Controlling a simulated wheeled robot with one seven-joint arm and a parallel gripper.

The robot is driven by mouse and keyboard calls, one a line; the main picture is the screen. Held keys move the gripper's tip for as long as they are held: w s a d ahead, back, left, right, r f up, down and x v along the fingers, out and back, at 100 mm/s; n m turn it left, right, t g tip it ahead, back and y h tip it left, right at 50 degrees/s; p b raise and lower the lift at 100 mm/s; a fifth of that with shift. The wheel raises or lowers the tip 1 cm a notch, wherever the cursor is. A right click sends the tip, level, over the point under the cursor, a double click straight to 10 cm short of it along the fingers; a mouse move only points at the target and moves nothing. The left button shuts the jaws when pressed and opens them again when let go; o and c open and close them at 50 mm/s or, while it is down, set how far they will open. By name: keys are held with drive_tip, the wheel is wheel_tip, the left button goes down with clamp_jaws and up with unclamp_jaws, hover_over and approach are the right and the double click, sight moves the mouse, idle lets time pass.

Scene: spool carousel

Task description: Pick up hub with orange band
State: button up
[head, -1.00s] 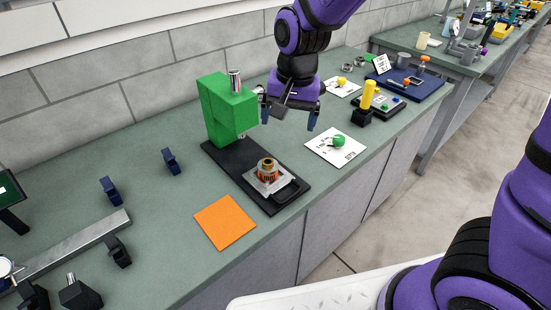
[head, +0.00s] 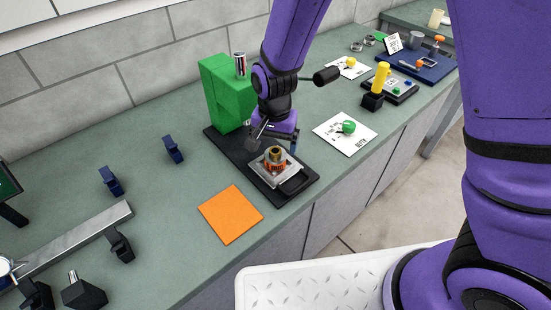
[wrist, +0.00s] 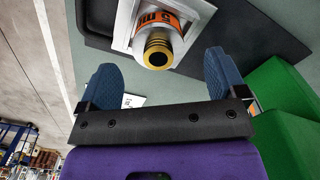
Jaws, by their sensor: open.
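The hub with orange band (head: 274,157) stands upright on a light metal plate (head: 260,173) on the black base of the green press. In the wrist view the hub (wrist: 162,40) shows a brass top and an orange label reading "5 m", just beyond and between the fingertips. My gripper (head: 276,143) is open and empty, above and slightly behind the hub in the head view. In the wrist view its two blue fingers (wrist: 160,65) are spread apart and do not touch the hub.
The green press (head: 226,95) rises close behind my gripper. An orange mat (head: 230,214) lies in front left. White cards (head: 338,141) with green and yellow knobs, a yellow post (head: 380,78) and a blue tray (head: 425,66) are to the right.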

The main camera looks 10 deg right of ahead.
sight(275, 150)
drive_tip(key=shift+d+f, duration=0.1)
drive_tip(key=shift+f, duration=2.5)
drive_tip(key=shift+c, duration=0.4)
drive_tip(key=shift+r, duration=0.1)
drive_tip(key=c, duration=1.5)
